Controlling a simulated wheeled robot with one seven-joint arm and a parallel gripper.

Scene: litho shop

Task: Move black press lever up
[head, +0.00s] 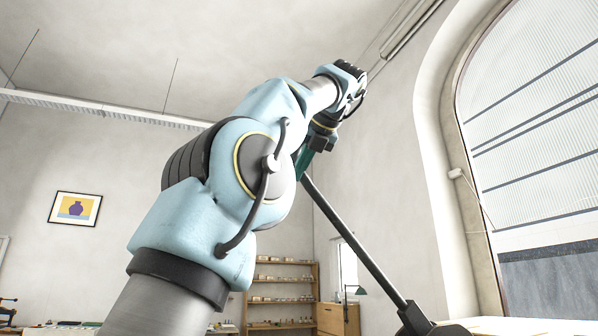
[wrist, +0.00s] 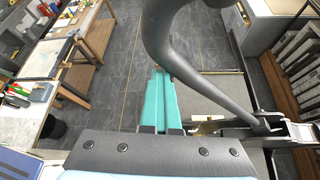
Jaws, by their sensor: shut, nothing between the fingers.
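The black press lever (head: 350,240) is a long dark bar in the head view. It slopes from a dark pivot at the lower right up to my gripper. In the wrist view the lever (wrist: 168,45) is large and close, curving down and then right toward a metal bracket. My gripper (head: 303,163) is raised high beside the lever's upper end. Its teal fingers (wrist: 160,78) are shut with nothing between them, and the lever passes close by their tips. Whether they touch it cannot be told.
In the wrist view a grey press bed (wrist: 215,98) lies below, with wooden tables (wrist: 85,50) at the left and a rack (wrist: 298,60) at the right. Grey floor shows between them. A shelf (head: 280,272) stands at the back in the head view.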

